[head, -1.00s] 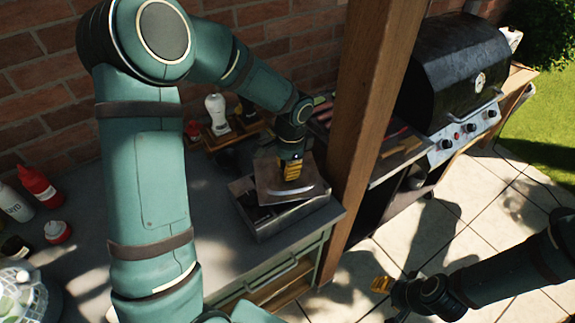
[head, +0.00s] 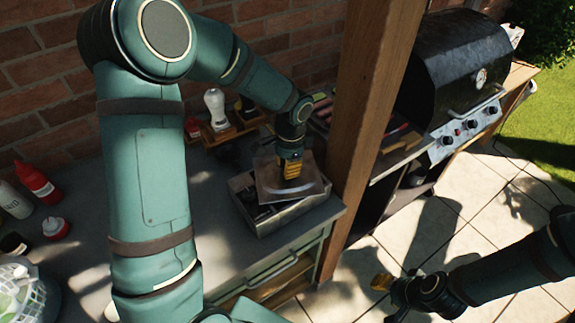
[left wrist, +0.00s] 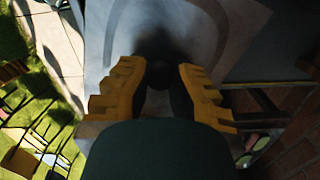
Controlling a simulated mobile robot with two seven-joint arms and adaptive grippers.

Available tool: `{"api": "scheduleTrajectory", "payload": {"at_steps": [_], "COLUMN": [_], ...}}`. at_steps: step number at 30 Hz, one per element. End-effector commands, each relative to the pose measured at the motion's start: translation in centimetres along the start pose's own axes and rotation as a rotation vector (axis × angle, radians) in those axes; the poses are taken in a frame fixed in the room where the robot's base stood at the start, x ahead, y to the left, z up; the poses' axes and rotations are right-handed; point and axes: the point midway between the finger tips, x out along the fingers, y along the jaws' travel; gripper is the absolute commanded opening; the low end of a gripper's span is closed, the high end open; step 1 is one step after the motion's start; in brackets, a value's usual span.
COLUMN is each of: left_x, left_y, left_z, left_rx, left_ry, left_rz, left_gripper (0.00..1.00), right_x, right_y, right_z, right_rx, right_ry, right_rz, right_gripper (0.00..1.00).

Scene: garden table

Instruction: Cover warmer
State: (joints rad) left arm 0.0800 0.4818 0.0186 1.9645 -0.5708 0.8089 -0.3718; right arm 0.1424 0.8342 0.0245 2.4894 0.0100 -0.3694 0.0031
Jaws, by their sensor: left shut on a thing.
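The warmer (head: 285,218) is a grey metal box on the counter, near its right end beside the wooden post. A flat metal lid (head: 268,178) sits over it, slightly askew, with a dark gap showing along the left side. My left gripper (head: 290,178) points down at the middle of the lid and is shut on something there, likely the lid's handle. In the left wrist view the yellow fingers (left wrist: 160,85) stand either side of a dark round knob (left wrist: 160,74) on the grey lid (left wrist: 105,40). My right gripper (head: 382,282) hangs over the paving; its finger gap is not clear.
A wooden post (head: 370,120) rises right of the warmer, with a black grill (head: 455,75) beyond it. A wooden caddy (head: 222,132) with a white bottle (head: 216,108) stands behind. Red bottles (head: 38,183) stand at the left. The brick wall (head: 45,75) bounds the back.

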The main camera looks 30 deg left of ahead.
Motion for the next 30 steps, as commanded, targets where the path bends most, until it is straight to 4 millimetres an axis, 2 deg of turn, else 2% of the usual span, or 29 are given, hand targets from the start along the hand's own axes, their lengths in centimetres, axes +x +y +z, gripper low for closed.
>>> {"api": "scheduleTrajectory", "payload": {"at_steps": [5,6,7,16,20,23,30], "left_x": [0.4,0.3,0.3,0.3,-0.5,-2.0,-6.9], "left_y": [0.0,0.0,0.0,0.0,0.0,-0.1,-0.1], "left_z": [0.0,0.0,0.0,0.0,-0.1,-0.1,-0.1], "left_rx": [0.000,0.000,0.000,0.000,0.001,0.000,0.000], "left_ry": [0.000,0.000,0.000,0.000,0.002,0.004,0.004], "left_rz": [-0.001,-0.001,0.000,0.000,-0.002,-0.003,-0.004], "left_gripper": [0.00,0.35,0.43,0.43,0.43,0.43,0.43], "right_x": [0.3,0.2,0.2,0.2,0.2,0.2,0.2], "right_y": [0.1,0.1,0.1,0.1,0.1,0.1,0.1], "right_z": [0.0,0.0,0.0,0.0,0.0,0.0,0.0], "right_rx": [0.000,0.000,0.000,0.000,0.000,0.000,0.000], "right_ry": [0.000,0.000,0.000,0.000,0.000,0.000,0.000], "right_rz": [0.000,0.000,0.000,0.000,0.000,0.000,0.000], "right_gripper": [0.47,0.47,0.47,0.47,0.47,0.47,0.47]}}
